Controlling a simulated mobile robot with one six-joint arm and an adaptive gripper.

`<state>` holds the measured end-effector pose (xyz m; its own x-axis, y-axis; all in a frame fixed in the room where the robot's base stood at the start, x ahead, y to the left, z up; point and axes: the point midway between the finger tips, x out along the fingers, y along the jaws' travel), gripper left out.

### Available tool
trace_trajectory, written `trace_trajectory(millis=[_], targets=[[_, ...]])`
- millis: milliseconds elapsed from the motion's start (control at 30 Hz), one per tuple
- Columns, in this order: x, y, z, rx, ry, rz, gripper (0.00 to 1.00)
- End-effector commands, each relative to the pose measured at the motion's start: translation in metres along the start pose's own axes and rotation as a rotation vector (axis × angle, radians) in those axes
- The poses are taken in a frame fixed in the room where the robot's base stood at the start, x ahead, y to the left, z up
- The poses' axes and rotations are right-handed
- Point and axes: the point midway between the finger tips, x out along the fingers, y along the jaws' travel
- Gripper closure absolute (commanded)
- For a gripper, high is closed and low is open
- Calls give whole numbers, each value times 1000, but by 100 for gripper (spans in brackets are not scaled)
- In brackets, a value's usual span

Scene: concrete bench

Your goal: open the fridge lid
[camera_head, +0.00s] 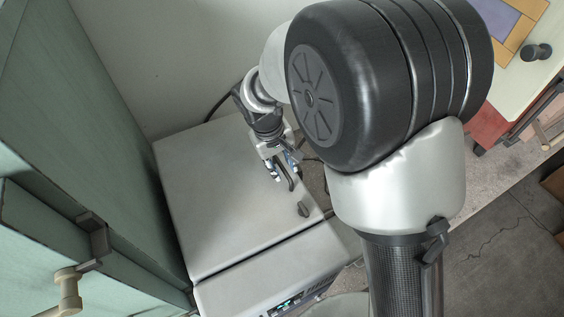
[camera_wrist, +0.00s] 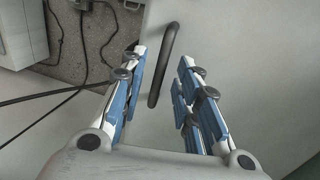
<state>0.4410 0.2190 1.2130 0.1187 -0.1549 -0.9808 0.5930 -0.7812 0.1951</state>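The fridge is a pale grey chest with a flat lid (camera_head: 205,185) that lies shut in the head view; the lid's bare surface also shows in the wrist view (camera_wrist: 235,40). A dark bar handle (camera_wrist: 164,62) stands at the lid's edge in the wrist view, and a dark part of it shows near the lid's right edge in the head view (camera_head: 303,209). My gripper (camera_head: 283,180) is over the right part of the lid. In the wrist view my gripper (camera_wrist: 162,57) is open, with the handle appearing between its blue-padded fingers. Contact cannot be told.
A green cabinet (camera_head: 90,150) stands close along the fridge's left side. The fridge's front panel with a lit display (camera_head: 287,302) is at the bottom. Dark cables (camera_wrist: 85,60) lie beside the fridge. A wall (camera_head: 165,60) stands behind it.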

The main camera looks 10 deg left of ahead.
Motion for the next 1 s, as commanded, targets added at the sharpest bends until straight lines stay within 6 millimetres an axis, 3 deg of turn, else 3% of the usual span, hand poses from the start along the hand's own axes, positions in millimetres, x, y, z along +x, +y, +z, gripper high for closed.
trace_trajectory(millis=[233,700,1000], targets=[[1,0,0,0,-1,0,70],[0,0,0,0,-1,0,100],[0,0,0,0,-1,0,100]])
